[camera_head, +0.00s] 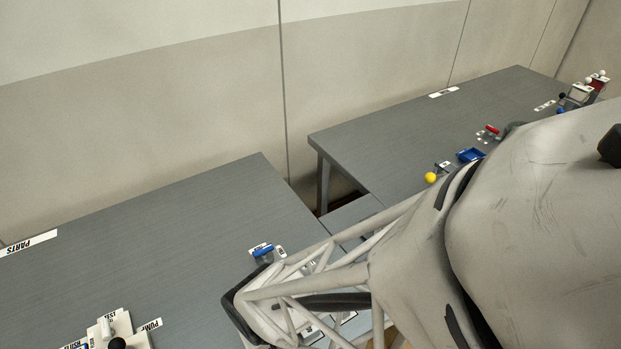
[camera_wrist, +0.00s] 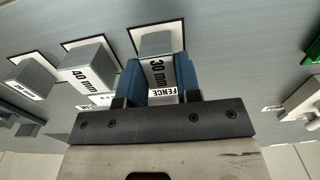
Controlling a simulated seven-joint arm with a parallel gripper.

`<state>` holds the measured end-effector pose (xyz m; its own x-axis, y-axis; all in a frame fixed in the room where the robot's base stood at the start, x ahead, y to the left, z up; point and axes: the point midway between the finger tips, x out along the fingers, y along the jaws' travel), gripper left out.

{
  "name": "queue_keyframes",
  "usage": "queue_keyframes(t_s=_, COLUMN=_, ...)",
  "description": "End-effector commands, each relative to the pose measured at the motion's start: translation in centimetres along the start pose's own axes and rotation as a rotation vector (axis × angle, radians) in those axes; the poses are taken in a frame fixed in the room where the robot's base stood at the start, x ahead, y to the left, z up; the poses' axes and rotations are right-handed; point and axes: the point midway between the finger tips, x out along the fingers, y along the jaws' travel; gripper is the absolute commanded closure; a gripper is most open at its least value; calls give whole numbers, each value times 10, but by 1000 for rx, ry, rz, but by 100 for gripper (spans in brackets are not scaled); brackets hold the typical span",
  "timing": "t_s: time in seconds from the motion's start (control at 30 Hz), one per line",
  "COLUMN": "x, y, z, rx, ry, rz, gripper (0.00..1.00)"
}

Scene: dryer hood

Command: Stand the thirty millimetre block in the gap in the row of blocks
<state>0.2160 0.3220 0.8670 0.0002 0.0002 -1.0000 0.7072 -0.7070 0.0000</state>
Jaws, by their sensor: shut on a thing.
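In the wrist view the grey block marked "30 mm" (camera_wrist: 158,68) is between the two blue fingers of my gripper (camera_wrist: 159,80), which is shut on it. The block overlaps a black-outlined white square (camera_wrist: 136,34); I cannot tell whether it rests there or is just above it. A "FENCE" label (camera_wrist: 162,91) shows at the near end of the fingers. A grey block marked "40 mm" (camera_wrist: 90,66) stands left of my gripper on a similar square. A further grey block (camera_wrist: 33,76) is at the far left. I cannot make out the gap in the row. My arm hides the gripper in the head view.
A white-and-grey fixture (camera_wrist: 305,98) and a green part (camera_wrist: 314,48) are at the right in the wrist view. In the head view, a white "PUMP" fixture (camera_head: 118,330) and a blue-topped part (camera_head: 263,250) sit on the left table (camera_head: 170,235), which is otherwise largely clear.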

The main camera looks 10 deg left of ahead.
Motion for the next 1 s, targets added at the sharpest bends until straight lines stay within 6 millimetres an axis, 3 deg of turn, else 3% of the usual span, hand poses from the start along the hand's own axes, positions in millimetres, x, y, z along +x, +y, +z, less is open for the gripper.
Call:
queue_keyframes(t_s=0.4, x=3, y=0, z=0, rx=0, ry=0, rz=0, gripper=95)
queue_keyframes(t_s=0.43, x=3, y=0, z=0, rx=0, ry=0, rz=0, gripper=66)
queue_keyframes(t_s=0.6, x=3, y=0, z=0, rx=0, ry=0, rz=0, gripper=43)
queue_keyframes(t_s=1.0, x=0, y=0, z=0, rx=0, ry=0, rz=0, gripper=43)
